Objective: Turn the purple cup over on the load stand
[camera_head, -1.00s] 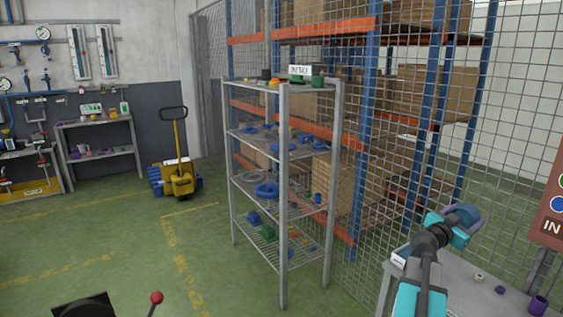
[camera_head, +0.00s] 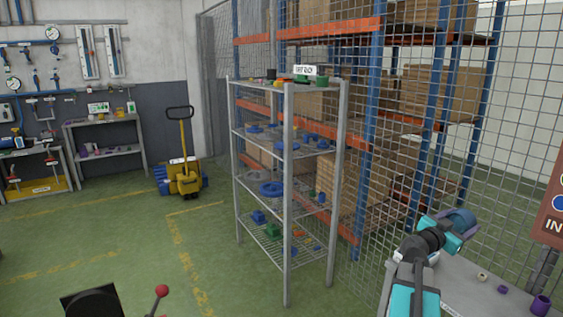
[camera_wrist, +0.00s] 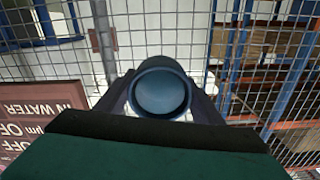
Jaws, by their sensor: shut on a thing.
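My gripper (camera_head: 452,232) is at the right in the head view, raised above a grey table. It is shut on a blue-grey round hollow thing (camera_wrist: 161,92), whose open end faces the camera in the wrist view. The same thing shows at the gripper's end in the head view (camera_head: 463,217). A purple cup (camera_head: 541,305) stands on the grey table at the lower right, apart from my gripper. I cannot tell which surface is the load stand.
The grey table (camera_head: 470,290) also bears a small purple piece (camera_head: 502,289) and a pale ring (camera_head: 482,277). A wire mesh fence (camera_head: 480,180) stands behind it. A tall wire rack (camera_head: 288,200) with several blue parts stands in the middle. Green floor (camera_head: 120,240) is clear at left.

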